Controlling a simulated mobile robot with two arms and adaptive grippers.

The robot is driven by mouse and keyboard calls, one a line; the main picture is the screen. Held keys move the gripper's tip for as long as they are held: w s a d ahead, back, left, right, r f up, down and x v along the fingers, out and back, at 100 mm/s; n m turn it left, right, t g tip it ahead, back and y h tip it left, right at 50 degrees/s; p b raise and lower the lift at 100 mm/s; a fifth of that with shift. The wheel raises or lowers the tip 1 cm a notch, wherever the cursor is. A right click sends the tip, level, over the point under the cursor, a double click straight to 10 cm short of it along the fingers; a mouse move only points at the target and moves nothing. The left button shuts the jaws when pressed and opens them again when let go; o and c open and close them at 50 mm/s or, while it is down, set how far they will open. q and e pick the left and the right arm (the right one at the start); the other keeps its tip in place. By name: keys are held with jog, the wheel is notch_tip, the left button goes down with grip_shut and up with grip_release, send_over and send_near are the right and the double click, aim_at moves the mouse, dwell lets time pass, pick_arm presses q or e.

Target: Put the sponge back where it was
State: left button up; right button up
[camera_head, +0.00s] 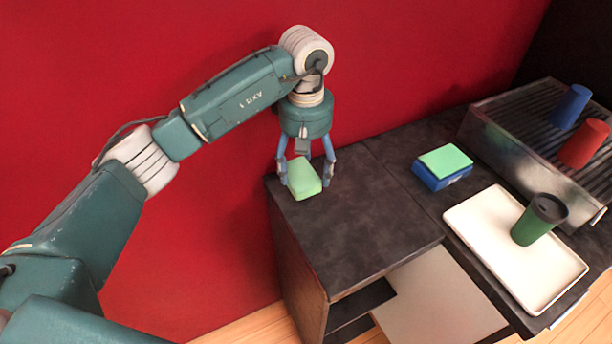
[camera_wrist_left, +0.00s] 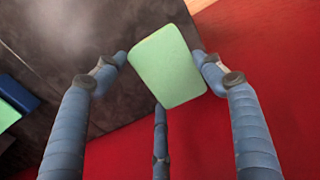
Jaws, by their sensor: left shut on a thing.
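A light green sponge (camera_head: 304,178) is between the fingers of my left gripper (camera_head: 306,181), at the back left corner of the dark counter. In the left wrist view the sponge (camera_wrist_left: 167,66) is between the blue fingers of the left gripper (camera_wrist_left: 163,75), which is shut on it. I cannot tell whether the sponge touches the counter. A second light green sponge-like block (camera_head: 446,159) lies on top of a blue block (camera_head: 440,178), farther right on the counter. My right gripper is not in view.
The dark counter (camera_head: 345,235) is bare in front of the held sponge. A white tray (camera_head: 475,235) with a green cup (camera_head: 538,219) stands at the right. A metal ribbed rack (camera_head: 515,125) with a blue cup (camera_head: 571,106) and a red cup (camera_head: 585,144) stands behind it. A red wall closes the back.

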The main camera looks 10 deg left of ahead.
aim_at(306, 172)
pick_arm(q)
notch_tip(306, 172, down, 4)
jog(key=shift+f+p, duration=0.15)
jog(key=shift+p, duration=0.4)
jog(key=shift+f, duration=0.1)
jog(key=shift+f, duration=0.15)
jog(key=o, duration=1)
jog(key=shift+o, duration=0.2)
